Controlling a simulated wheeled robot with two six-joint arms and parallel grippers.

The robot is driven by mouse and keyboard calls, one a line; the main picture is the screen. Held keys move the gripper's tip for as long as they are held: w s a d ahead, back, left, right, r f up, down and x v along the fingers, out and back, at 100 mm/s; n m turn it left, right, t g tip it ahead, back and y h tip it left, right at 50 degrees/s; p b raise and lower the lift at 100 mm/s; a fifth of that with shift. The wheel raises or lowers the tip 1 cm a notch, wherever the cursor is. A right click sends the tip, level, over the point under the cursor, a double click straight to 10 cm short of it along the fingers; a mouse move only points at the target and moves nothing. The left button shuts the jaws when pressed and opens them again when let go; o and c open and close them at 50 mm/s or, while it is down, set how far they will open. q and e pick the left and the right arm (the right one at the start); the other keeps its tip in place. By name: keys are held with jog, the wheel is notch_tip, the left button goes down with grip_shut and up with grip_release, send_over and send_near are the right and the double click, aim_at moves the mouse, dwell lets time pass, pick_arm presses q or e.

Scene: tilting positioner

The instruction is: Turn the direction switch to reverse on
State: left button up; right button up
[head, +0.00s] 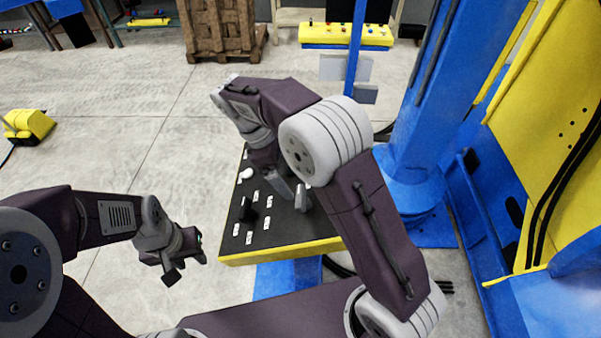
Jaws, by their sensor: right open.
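The control panel (285,250) has a black top with a yellow edge and stands on a blue post. On its top I see a white round knob (246,173), a black switch (247,210) and several small white labels. I cannot tell which control is the direction switch, or its setting; my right arm covers the panel's far right part. My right gripper (292,193) is open over the middle of the panel, its fingers pointing down; I cannot tell whether it touches anything. My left gripper (187,268) is open and empty, left of the panel and apart from it.
A blue column (415,130) and a blue and yellow machine frame (545,130) stand close on the right. A wooden pallet stack (222,28) and a yellow button panel (345,35) are at the back. The floor on the left is mostly clear, with a yellow device (28,124).

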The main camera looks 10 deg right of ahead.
aim_at(300, 196)
jog(key=s+f, duration=0.1)
jog(key=f, duration=0.1)
jog(key=s+d+f+p, duration=0.1)
jog(key=f, duration=0.1)
jog(key=shift+s+d, duration=0.2)
jog(key=shift+s, duration=0.2)
jog(key=f, duration=0.1)
jog(key=d+f, duration=0.1)
jog(key=w+f+p, duration=0.1)
jog(key=f, duration=0.1)
jog(key=shift+d, duration=0.4)
jog(key=shift+s+a, duration=0.15)
jog(key=shift+s, duration=0.15)
jog(key=shift+s+r, duration=0.1)
jog(key=shift+s, duration=0.05)
jog(key=c, duration=0.3)
pick_arm(q)
jog(key=shift+s+a+r, duration=0.15)
jog(key=shift+s+r, duration=0.2)
jog(key=shift+r, duration=0.2)
jog(key=shift+s+a+r, duration=0.1)
jog(key=shift+s+r, duration=0.2)
jog(key=shift+r, duration=0.25)
pick_arm(e)
jog(key=c, duration=1.1)
